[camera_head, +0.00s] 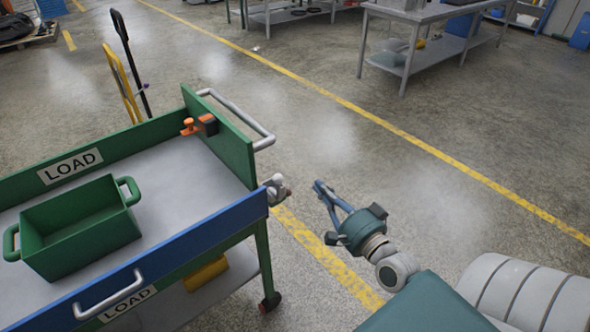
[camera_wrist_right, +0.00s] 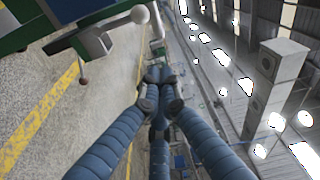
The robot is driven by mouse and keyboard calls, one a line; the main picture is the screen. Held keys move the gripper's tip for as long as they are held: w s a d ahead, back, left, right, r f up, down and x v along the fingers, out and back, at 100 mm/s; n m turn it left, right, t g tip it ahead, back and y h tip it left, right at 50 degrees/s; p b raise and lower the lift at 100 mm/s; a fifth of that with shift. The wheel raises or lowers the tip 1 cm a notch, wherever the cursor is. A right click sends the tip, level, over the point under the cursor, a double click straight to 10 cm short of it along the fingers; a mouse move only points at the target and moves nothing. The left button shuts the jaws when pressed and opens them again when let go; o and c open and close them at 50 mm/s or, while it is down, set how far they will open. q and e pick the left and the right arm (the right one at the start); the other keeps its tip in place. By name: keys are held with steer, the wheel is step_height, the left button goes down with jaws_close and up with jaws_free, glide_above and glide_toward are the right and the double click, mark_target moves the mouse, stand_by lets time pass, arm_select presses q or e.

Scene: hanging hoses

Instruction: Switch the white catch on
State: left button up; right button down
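The white catch (camera_head: 277,189) is a small pale fitting at the near right corner of the green cart, at the end of the blue side board (camera_head: 190,245). In the right wrist view the catch (camera_wrist_right: 97,42) shows at the upper left, with a round white knob at the end of a short arm and a smaller ball below. I cannot tell its switch position. My right gripper (camera_head: 319,187) is to the right of the catch, apart from it. Its blue fingers come together at the tips (camera_wrist_right: 157,75), with nothing seen between them. My left gripper is out of view.
The cart carries a green bin (camera_head: 83,228) on its grey top. A grey handle (camera_head: 245,118) sticks out from its green end board (camera_head: 217,140). An orange catch (camera_head: 190,127) sits at the far corner. The floor right of the cart is clear.

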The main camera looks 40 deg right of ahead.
steer(key=w+r+p, duration=0.1)
steer(key=w+p, duration=0.1)
steer(key=w, duration=0.8)
steer(key=a, duration=0.1)
steer(key=s+a+p, duration=0.1)
steer(key=a, duration=0.1)
steer(key=shift+s+a+f, duration=0.15)
steer(key=shift+f, duration=0.25)
steer(key=shift+a+r+p, duration=0.1)
steer(key=shift+a+p, duration=0.1)
steer(key=shift+p, duration=0.15)
